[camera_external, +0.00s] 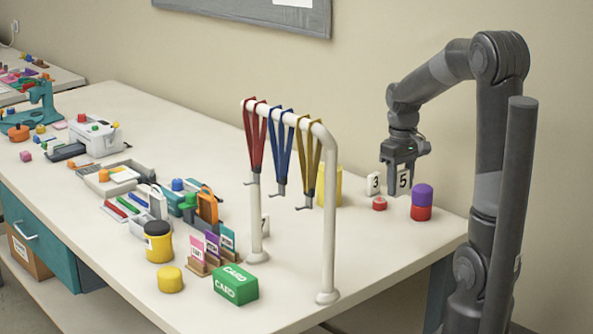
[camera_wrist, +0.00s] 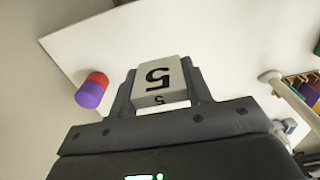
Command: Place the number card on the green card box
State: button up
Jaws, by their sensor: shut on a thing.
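My gripper (camera_external: 403,160) is shut on a white number card (camera_external: 404,181), a thick block marked with a black 5. The card hangs upright between the fingers at the table's right end. It looks close to the tabletop, but I cannot tell whether it touches. In the wrist view the card (camera_wrist: 158,80) sits between both fingers, its 5 upside down. The green card box (camera_external: 236,284), lettered CARD in white, lies near the front edge, left of and nearer the camera than my gripper. I cannot make out the box surely in the wrist view.
A white rack (camera_external: 330,220) with red, blue and yellow lanyards stands between gripper and box. Another card marked 3 (camera_external: 373,184), a small red piece (camera_external: 379,204) and a purple-and-red stack (camera_external: 422,202) are close to my gripper. Yellow cylinders (camera_external: 170,280) stand left of the box.

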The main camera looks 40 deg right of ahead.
notch_tip(320, 180, up, 26)
jog(key=w+a+n, duration=0.2)
jog(key=w+a, duration=0.2)
jog(key=a, duration=0.6)
jog(key=w+a+n, duration=0.2)
jog(key=w+a, duration=0.2)
jog(key=a, duration=0.6)
jog(key=w+a+n, duration=0.2)
jog(key=w+a, duration=0.2)
jog(key=a, duration=0.6)
jog(key=shift+w+r+n, duration=0.1)
jog(key=shift+r+n, duration=0.15)
jog(key=shift+n, duration=0.15)
jog(key=n, duration=0.2)
send_over(234, 274)
notch_tip(234, 274, down, 37)
jog(key=shift+r, duration=0.2)
